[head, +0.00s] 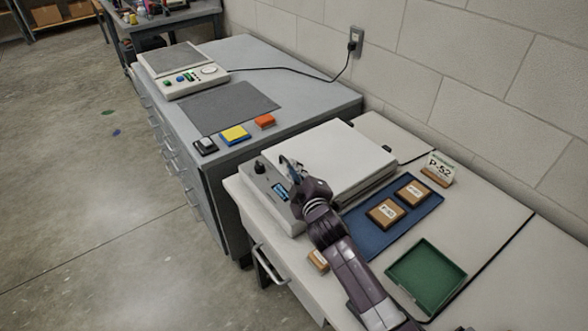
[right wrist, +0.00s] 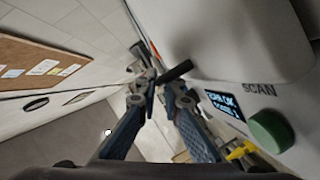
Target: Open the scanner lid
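The scanner (head: 275,200) stands on the cream table, its broad white lid (head: 340,158) lying flat and closed on top. Its front panel has a small blue-lit screen (right wrist: 226,104) and a green button (right wrist: 270,131) beside the word SCAN. My right gripper (head: 288,165) is over the panel at the lid's front edge; its arm hides part of the scanner. In the right wrist view its fingertips (right wrist: 158,85) stand a little apart, close to a short dark bar (right wrist: 175,71). I cannot tell whether they touch it. My left gripper is not in view.
Right of the scanner are a blue tray (head: 365,224) with two labelled brown boxes, a green tray (head: 427,275) and a P-52 card (head: 439,168). A grey cabinet (head: 300,92) at the back bears another device (head: 182,70).

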